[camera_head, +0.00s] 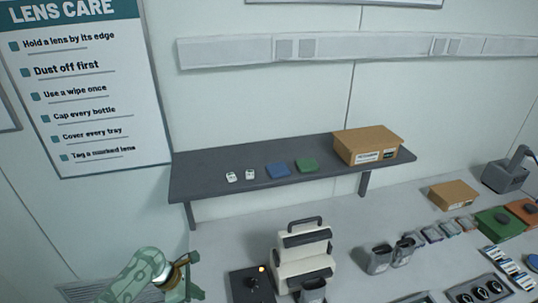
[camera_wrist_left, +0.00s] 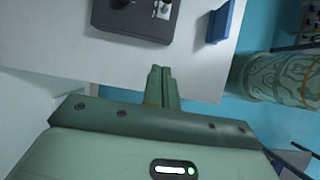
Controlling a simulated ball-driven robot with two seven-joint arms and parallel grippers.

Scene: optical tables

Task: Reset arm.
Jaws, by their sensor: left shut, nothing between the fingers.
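My left arm (camera_head: 145,272) shows pale green at the bottom left of the head view, beside the near end of the bench. In the left wrist view my left gripper (camera_wrist_left: 161,84) has its two dark green fingers together, with nothing between them. The fingers point toward the bench edge, near a black device (camera_wrist_left: 135,20), and seem apart from it. The right gripper shows in neither view.
A grey bench (camera_head: 215,250) carries a black box with a knob (camera_head: 253,284), a cream stepped stand (camera_head: 303,262), grey cups (camera_head: 379,259) and a cardboard box (camera_head: 453,194). A dark shelf (camera_head: 215,192) above holds another cardboard box (camera_head: 367,145).

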